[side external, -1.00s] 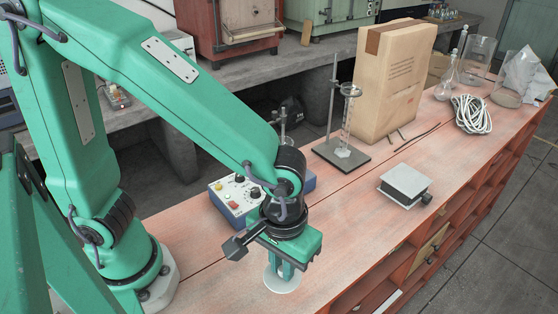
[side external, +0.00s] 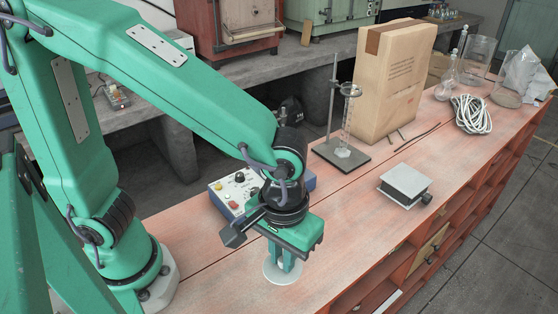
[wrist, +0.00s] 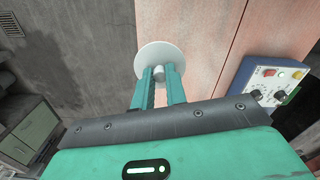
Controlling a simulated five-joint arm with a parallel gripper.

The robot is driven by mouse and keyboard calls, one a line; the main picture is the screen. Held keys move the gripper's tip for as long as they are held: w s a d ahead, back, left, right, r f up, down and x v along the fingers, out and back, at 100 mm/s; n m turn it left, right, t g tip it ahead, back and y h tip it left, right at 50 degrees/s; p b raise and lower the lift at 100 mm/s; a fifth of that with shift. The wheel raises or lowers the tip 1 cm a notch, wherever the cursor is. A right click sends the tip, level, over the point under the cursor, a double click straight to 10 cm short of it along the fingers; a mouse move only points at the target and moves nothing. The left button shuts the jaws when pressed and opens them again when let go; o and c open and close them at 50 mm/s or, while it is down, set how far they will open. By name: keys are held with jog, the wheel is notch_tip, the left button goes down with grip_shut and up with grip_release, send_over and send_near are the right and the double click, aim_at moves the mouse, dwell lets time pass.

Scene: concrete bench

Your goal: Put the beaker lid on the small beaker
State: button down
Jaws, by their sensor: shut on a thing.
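The beaker lid is a white disc (side external: 270,279) with a small knob, near the front of the pink bench in the side view. It also shows in the wrist view (wrist: 158,48). My gripper (side external: 285,263) points down, its two fingers shut on the knob (wrist: 158,73). I cannot tell how far the disc is above the bench. No beaker shows under or near the lid. Clear glass vessels stand at the far right end, including a wide one (side external: 479,58) and a shorter one (side external: 507,94); I cannot tell which is the small beaker.
A blue and white control box (side external: 239,193) stands close behind my gripper. A ring stand (side external: 333,105) with a glass cylinder, a cardboard box (side external: 395,82), a small grey platform (side external: 404,186) and coiled white cord (side external: 472,114) lie further right. The bench between lid and platform is clear.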

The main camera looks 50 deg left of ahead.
jog(key=shift+w+r, duration=0.1)
jog(key=shift+r, duration=0.05)
dwell(0.3)
jog(key=shift+w+a, duration=0.2)
jog(key=shift+w, duration=0.25)
jog(key=w+a+r+n, duration=0.3)
jog(key=w+a+n, duration=0.4)
jog(key=w+a, duration=0.55)
jog(key=w+a+r+n, duration=0.2)
jog(key=w+a+n, duration=0.3)
jog(key=a, duration=1)
jog(key=w, duration=0.3)
jog(key=shift+w+a, duration=0.2)
jog(key=shift+a, duration=0.15)
jog(key=shift+f, duration=1.5)
jog(key=shift+f, duration=0.45)
